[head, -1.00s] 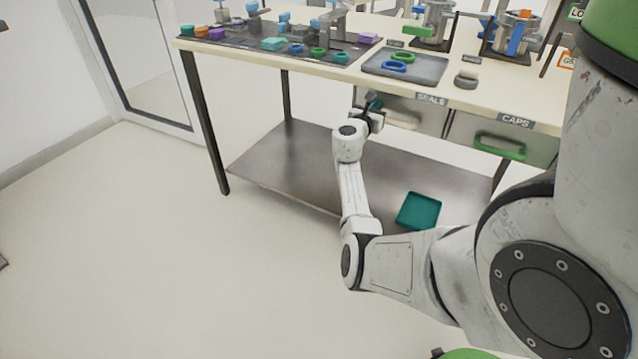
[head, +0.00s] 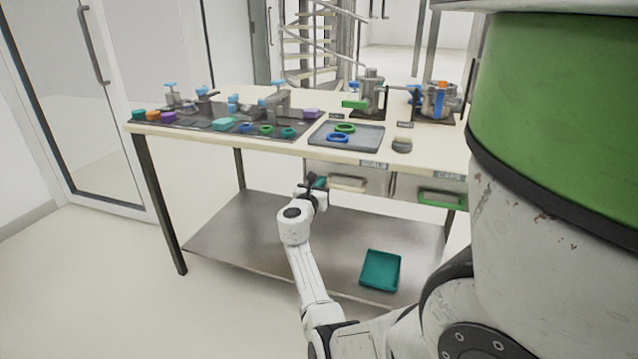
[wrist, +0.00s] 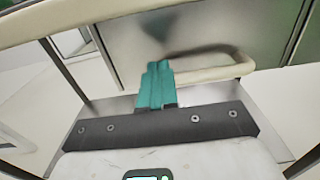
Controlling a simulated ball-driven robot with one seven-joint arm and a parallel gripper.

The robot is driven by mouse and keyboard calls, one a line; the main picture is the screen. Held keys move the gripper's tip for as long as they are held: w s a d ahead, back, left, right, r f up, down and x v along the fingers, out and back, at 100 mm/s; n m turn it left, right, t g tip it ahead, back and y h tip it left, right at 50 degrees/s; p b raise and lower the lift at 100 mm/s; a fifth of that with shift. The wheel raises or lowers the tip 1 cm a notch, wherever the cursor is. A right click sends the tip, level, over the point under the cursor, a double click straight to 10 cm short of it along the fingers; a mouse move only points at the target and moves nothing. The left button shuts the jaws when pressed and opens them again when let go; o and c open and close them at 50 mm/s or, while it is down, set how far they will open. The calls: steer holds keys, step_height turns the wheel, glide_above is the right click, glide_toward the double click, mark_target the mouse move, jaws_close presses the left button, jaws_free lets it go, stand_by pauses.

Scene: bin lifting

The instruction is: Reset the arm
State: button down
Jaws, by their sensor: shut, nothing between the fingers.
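My arm reaches forward and up in the head view, with my gripper (head: 319,184) just below the front edge of the workbench (head: 225,143). In the wrist view my gripper (wrist: 158,70) shows its two teal fingers pressed together, with nothing between them. The fingers point toward the front of a grey drawer with a cream handle (wrist: 215,70). Whether they touch it I cannot tell. The same cream handle shows in the head view (head: 347,184), to the right of my gripper.
A teal bin (head: 381,271) lies on the lower metal shelf (head: 225,247). A drawer with a green handle (head: 440,197) is at the right. A grey tray with rings (head: 365,140) and several small parts stand on the workbench. The floor at the left is clear.

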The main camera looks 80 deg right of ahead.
steer(key=p+v, duration=0.1)
steer(key=v, duration=0.7)
steer(key=shift+w+a+p, duration=0.15)
steer(key=shift+a+p, duration=0.15)
steer(key=shift+f, duration=0.2)
steer(key=w+a+f+m+t+y, duration=0.15)
steer(key=a+f+m+y, duration=0.3)
steer(key=a, duration=0.85)
steer(key=a+f+m+t+y, duration=0.2)
steer(key=a+f+m+y, duration=0.3)
steer(key=a, duration=0.7)
steer(key=w+a+f+m+t+y, duration=0.15)
steer(key=a+f+m+y, duration=0.35)
steer(key=a, duration=0.8)
steer(key=s+a+f+m+y, duration=0.1)
steer(key=s+a+y, duration=0.25)
steer(key=a, duration=0.65)
step_height(320, 180, up, 14)
steer(key=p, duration=1.4)
steer(key=shift+s+a+h, duration=0.2)
steer(key=shift+a+h, duration=0.1)
steer(key=shift+a, duration=0.05)
